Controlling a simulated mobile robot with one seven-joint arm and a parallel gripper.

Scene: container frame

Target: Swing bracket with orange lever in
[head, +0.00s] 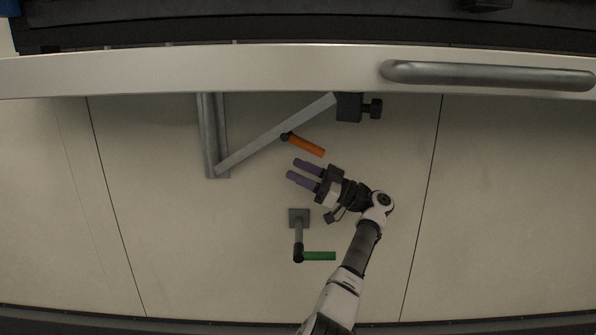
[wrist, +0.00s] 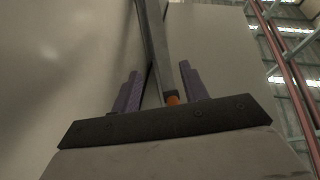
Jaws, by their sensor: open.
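The orange lever (head: 307,145) sticks out down and to the right from the grey diagonal bar of the bracket (head: 262,142) in the head view. That bar runs from the foot of an upright grey post (head: 213,135) up to a black block (head: 349,107). My gripper (head: 297,172) is open and empty, just below the lever, its purple fingers pointing left. In the wrist view a bit of the orange lever (wrist: 172,99) shows between the open purple fingers (wrist: 160,92), partly hidden by the gripper body. The bar (wrist: 152,40) rises beyond it.
A green lever (head: 319,256) on a grey arm with a square plate (head: 299,217) is below my gripper. A white beam with a grey handle (head: 487,74) crosses the top. The panel (head: 500,200) to the right is clear.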

